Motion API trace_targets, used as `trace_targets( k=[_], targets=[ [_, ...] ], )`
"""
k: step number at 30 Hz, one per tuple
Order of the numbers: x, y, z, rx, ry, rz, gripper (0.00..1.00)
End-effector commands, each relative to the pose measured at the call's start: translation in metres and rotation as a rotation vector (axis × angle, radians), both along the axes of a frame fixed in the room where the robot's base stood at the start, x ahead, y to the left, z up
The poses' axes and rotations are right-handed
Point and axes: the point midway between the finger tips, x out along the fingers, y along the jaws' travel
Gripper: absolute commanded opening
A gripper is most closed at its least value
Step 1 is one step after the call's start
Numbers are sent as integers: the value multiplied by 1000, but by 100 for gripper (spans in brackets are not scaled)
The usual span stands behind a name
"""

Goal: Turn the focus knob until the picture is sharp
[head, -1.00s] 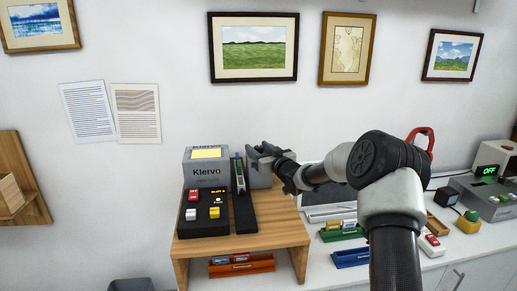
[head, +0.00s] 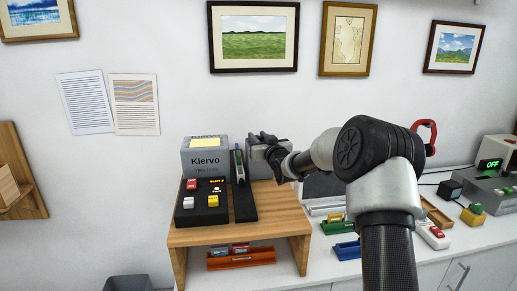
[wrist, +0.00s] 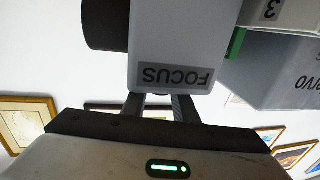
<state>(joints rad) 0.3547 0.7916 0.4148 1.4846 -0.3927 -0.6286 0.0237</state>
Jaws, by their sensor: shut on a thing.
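The grey Klervo device (head: 205,168) stands on a wooden stand, with a grey box (head: 262,170) at its right. In the wrist view a grey box with an upside-down FOCUS label (wrist: 172,76) fills the upper middle. A dark round part (wrist: 103,25) sticks out at its left. My gripper (head: 264,140) is at the top of the right-hand box in the head view. In the wrist view the fingers of my gripper (wrist: 158,104) run up behind the labelled box, which hides their tips. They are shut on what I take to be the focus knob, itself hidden. I cannot make out a projected picture.
A black panel with red, white and yellow buttons (head: 203,203) sits in front of the device. The wooden stand (head: 240,222) has an orange tray (head: 241,259) below. Green (head: 338,227) and blue (head: 347,251) trays lie right of it. Framed prints (head: 254,37) hang above.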

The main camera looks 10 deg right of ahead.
Motion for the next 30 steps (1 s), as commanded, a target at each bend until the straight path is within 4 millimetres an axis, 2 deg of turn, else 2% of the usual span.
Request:
trace_targets(
  k=[1,15,27,28,30],
  targets=[
    [0,4,-7,-4,-7,-24,4],
    [0,2,1,-1,-4,-267,4],
    [-1,0,2,0,-2,-291,4],
    [-1,0,2,0,-2,-291,28],
    [-1,0,2,0,-2,-291,40]
  ],
)
